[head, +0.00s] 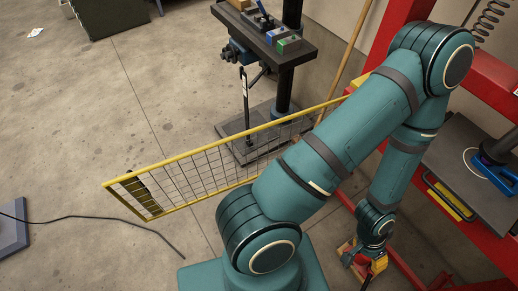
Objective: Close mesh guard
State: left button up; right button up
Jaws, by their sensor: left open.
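The mesh guard (190,178) is a long panel of grey wire mesh in a yellow frame. It stands swung out from the red press frame (402,18), reaching left across the floor to a free end with a dark patch. My left arm passes in front of its right part and hides its hinge side. My left gripper (364,265) is open, low at the right beside the red frame and apart from the visible guard. Small red and yellow parts show around its fingers; I cannot tell what they are. My right gripper is out of view.
A drill press (266,38) on a dark base stands behind the guard. A dark worktable (463,160) with a blue item (492,178) sits in the red frame. A black cable (90,217) lies on the floor at left.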

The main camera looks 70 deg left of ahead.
aim_at(130, 181)
jog(key=k+j+z, duration=0.3)
jog(key=k, duration=0.55)
jog(key=k+z, duration=0.3)
jog(key=k, duration=0.5)
jog(key=k+j, duration=0.1)
jog(key=k, duration=0.85)
jog(key=j, duration=0.45)
jog(key=k+j+u, duration=0.1)
jog(key=j, duration=1.1)
jog(key=k+l+u, duration=0.4)
jog(key=i+j, duration=0.1)
jog(key=i, duration=0.5)
